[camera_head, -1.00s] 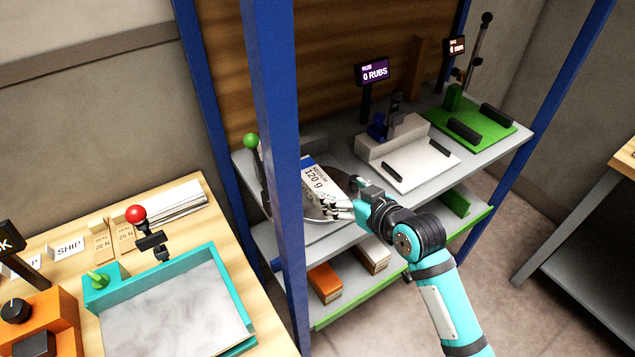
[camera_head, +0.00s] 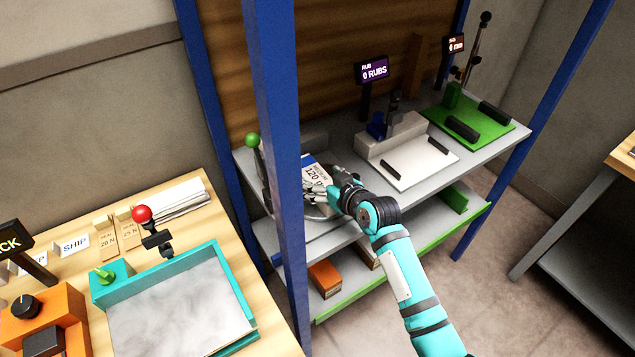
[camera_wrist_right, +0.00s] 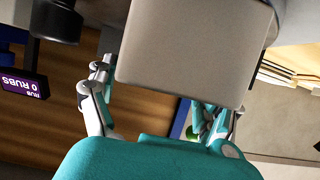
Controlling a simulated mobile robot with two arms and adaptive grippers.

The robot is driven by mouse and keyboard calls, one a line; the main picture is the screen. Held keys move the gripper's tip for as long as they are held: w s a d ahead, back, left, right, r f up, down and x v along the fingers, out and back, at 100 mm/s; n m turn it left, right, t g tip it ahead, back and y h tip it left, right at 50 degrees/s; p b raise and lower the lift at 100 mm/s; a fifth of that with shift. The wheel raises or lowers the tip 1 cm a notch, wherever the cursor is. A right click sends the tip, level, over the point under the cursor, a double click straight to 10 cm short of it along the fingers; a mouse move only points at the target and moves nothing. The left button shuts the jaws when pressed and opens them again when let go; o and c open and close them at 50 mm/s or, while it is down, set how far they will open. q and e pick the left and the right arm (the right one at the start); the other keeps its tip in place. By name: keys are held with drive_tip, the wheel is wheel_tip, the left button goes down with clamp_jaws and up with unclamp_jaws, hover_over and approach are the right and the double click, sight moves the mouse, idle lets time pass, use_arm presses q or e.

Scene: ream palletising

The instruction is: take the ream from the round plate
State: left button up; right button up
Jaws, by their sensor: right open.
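The ream (camera_head: 314,176), a white block with a blue edge and a "120 g" label, stands on the round plate (camera_head: 312,213) at the left end of the rack's upper shelf. A blue post hides part of both. My right gripper (camera_head: 334,197) is open at the near side of the ream, its fingers close to it. In the right wrist view the ream's plain greyish face (camera_wrist_right: 190,60) fills the upper middle, between the two spread fingers of the right gripper (camera_wrist_right: 160,98). I cannot tell whether the fingers touch it. My left gripper is not in view.
The blue rack post (camera_head: 276,150) stands just left of the ream. A green-knobbed lever (camera_head: 252,141) is behind it. A white-topped press (camera_head: 405,165) and a green board (camera_head: 470,125) occupy the shelf to the right. An orange box (camera_head: 325,279) sits below.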

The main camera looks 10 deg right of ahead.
drive_tip(key=shift+c, duration=0.3)
drive_tip(key=c, duration=1.6)
drive_tip(key=shift+o, duration=0.2)
drive_tip(key=shift+r, duration=0.15)
